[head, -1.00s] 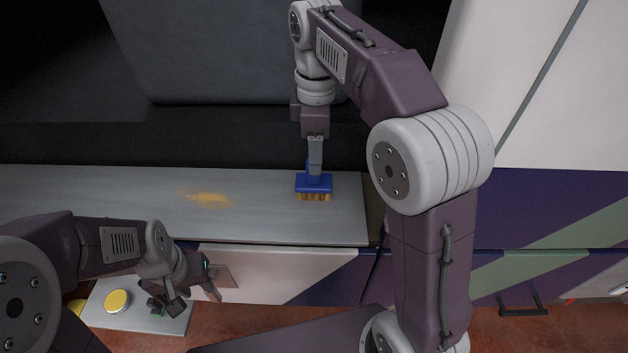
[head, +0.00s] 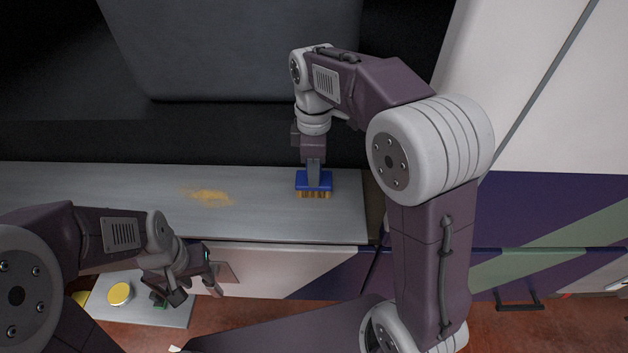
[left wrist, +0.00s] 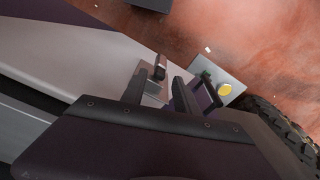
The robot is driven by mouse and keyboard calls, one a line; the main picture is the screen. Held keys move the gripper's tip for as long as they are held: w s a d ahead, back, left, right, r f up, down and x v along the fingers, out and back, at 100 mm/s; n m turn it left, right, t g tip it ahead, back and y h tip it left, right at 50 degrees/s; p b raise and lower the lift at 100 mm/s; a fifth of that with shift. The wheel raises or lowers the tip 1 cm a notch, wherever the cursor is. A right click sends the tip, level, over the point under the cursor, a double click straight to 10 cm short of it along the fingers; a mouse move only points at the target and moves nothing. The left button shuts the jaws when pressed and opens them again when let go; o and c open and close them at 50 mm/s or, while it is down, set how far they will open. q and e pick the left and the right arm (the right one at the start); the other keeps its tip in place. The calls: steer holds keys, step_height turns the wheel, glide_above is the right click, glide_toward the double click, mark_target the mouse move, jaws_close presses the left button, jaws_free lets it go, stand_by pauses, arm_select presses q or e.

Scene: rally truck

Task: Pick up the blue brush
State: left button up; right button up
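The blue brush (head: 325,182) stands bristles down on the grey metal ledge (head: 120,204), near its right end, in the head view. Its tan bristles touch the ledge. My right gripper (head: 313,178) points straight down on the brush from above, with its grey fingers at the brush handle. The fingers line up in this view and hide the handle, so I cannot see whether they are closed on it. My left gripper (head: 197,293) hangs in front of the ledge, away from the brush. In the left wrist view its fingers (left wrist: 168,98) are apart with nothing between them.
A patch of yellowish dust (head: 208,195) lies on the ledge left of the brush. Below, a metal plate (head: 140,312) carries a yellow round piece (head: 120,294). A dark seat-like block (head: 240,50) stands behind the ledge. A treaded tyre (left wrist: 285,130) shows in the left wrist view.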

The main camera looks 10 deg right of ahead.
steer(key=shift+s, duration=0.1)
jaws_close()
step_height(320, 180, up, 10)
steer(key=shift+r, duration=0.1)
steer(key=o, duration=0.5)
jaws_free()
jaws_close()
